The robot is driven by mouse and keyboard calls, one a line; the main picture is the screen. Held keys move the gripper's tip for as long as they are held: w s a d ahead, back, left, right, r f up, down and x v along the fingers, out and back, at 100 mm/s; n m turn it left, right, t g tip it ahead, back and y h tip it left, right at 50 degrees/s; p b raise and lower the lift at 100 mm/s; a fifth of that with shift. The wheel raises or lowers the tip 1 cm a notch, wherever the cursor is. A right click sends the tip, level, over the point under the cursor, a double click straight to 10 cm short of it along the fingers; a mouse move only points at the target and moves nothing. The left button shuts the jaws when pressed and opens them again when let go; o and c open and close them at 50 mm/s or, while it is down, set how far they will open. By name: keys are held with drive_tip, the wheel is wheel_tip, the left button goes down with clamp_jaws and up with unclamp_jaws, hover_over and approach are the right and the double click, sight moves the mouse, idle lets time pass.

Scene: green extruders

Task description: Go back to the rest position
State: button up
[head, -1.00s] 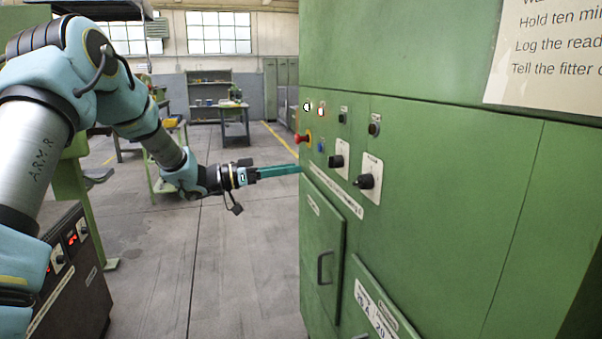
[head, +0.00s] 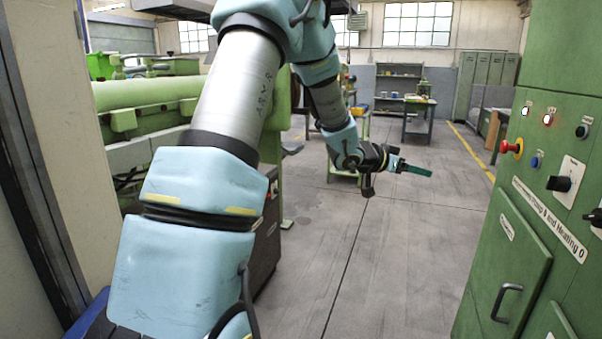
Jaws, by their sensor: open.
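My gripper (head: 428,172) is in the middle of the head view, at the end of my arm. Its green fingers point right, toward the green control cabinet (head: 518,240), and a clear gap of air lies between them. The fingers hold nothing that I can see. The cabinet fills the right edge, with a red emergency knob (head: 512,147), a blue button (head: 535,162), lit lamps and a black rotary switch (head: 559,183). My arm reaches from the lower left up and across the view.
Green machinery (head: 150,105) stands behind my arm on the left. A pale wall and dark door frame (head: 45,170) are close at the far left. A workbench (head: 419,120) and shelf (head: 398,85) stand at the back. The grey floor (head: 385,270) between is clear.

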drive_tip(key=s+a+f+n+t+y, duration=0.1)
drive_tip(key=a+f+n+y, duration=0.15)
drive_tip(key=a, duration=0.55)
drive_tip(key=a+f+n+y, duration=0.15)
drive_tip(key=a+y, duration=0.25)
drive_tip(key=a, duration=0.4)
drive_tip(key=s+a+f+n+t+y, duration=0.1)
drive_tip(key=a+n+y, duration=0.2)
drive_tip(key=a, duration=0.5)
drive_tip(key=s+a+f+n+g+y, duration=0.1)
drive_tip(key=s+a+f+n+g, duration=0.1)
drive_tip(key=s+a, duration=0.4)
drive_tip(key=s+a+f+n+g+y, duration=0.1)
drive_tip(key=s+a+g, duration=0.3)
drive_tip(key=s, duration=0.9)
drive_tip(key=a+n+y, duration=0.1)
drive_tip(key=a, duration=0.2)
drive_tip(key=shift+f, duration=0.35)
